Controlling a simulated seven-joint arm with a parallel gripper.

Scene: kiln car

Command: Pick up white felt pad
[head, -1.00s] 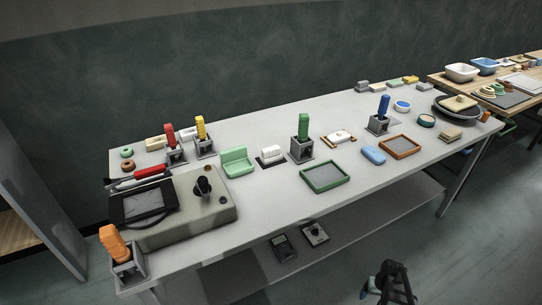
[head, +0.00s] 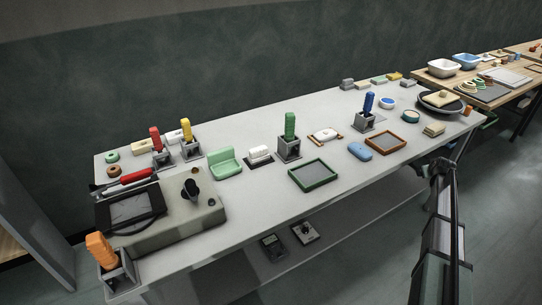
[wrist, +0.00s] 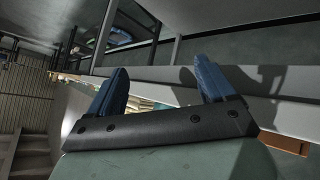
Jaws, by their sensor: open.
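I cannot tell for certain which item is the white felt pad. A white ribbed piece (head: 259,152) lies on a dark base near the middle of the long grey table. Another white piece (head: 325,134) rests on a small wooden holder to its right. A third white piece (head: 174,136) sits behind the red-handled tool at the left. My gripper (head: 441,166) is by the table's right front edge, well away from these pieces. In the wrist view my gripper (wrist: 158,68) has its two blue fingers apart, with nothing between them.
The grey table (head: 238,215) has clear room along its front. Upright handles in blocks, including a green one (head: 290,125) and a blue one (head: 368,103), stand among the pieces. A green-framed tray (head: 314,175) and a brown-framed tray (head: 385,141) lie nearer the front.

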